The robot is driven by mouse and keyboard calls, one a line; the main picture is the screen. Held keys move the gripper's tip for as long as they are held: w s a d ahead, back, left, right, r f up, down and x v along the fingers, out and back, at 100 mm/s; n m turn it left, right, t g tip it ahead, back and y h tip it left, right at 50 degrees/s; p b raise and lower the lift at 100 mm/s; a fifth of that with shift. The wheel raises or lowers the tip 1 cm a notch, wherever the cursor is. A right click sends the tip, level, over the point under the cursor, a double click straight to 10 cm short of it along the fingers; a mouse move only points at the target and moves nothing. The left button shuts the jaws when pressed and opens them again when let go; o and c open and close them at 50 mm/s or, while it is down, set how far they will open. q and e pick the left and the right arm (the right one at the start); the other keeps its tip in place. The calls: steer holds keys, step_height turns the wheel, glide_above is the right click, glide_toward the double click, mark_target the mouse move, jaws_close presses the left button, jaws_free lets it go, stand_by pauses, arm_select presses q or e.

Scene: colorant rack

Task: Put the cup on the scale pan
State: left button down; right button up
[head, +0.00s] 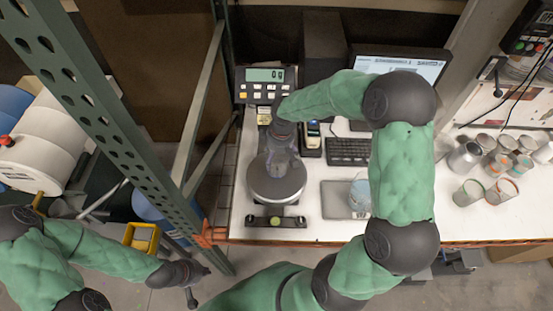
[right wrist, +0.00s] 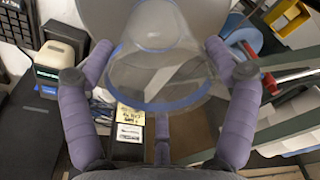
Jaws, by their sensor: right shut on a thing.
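The scale pan (head: 275,188) is a round grey disc on the bench at the centre of the head view; its display (head: 265,75) seems to read zero. My right gripper (head: 284,158) is over the far part of the pan, shut on a clear cup with a bluish rim (right wrist: 158,70). The cup is between the two purple fingers in the right wrist view, with the pan (right wrist: 95,15) behind it. I cannot tell whether the cup touches the pan. My left gripper (head: 198,284) is low at the left, empty, with its fingers apart.
Another clear cup (head: 360,194) stands on a grey plate (head: 335,200) right of the pan. A keyboard (head: 348,152) and a handheld device (head: 311,137) lie behind. Several cups (head: 468,192) stand at the right. A green rack post (head: 110,110) rises at the left.

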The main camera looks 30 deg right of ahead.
mark_target(276, 160)
steer(key=f, duration=0.3)
steer(key=shift+w+f, duration=0.15)
steer(key=shift+w, duration=0.05)
steer(key=shift+s+f, duration=0.1)
steer(key=o, duration=0.6)
steer(key=shift+o, duration=0.2)
step_height(276, 160, up, 12)
steer(key=s, duration=0.1)
steer(key=shift+s+d, duration=0.15)
steer(key=shift+d, duration=0.1)
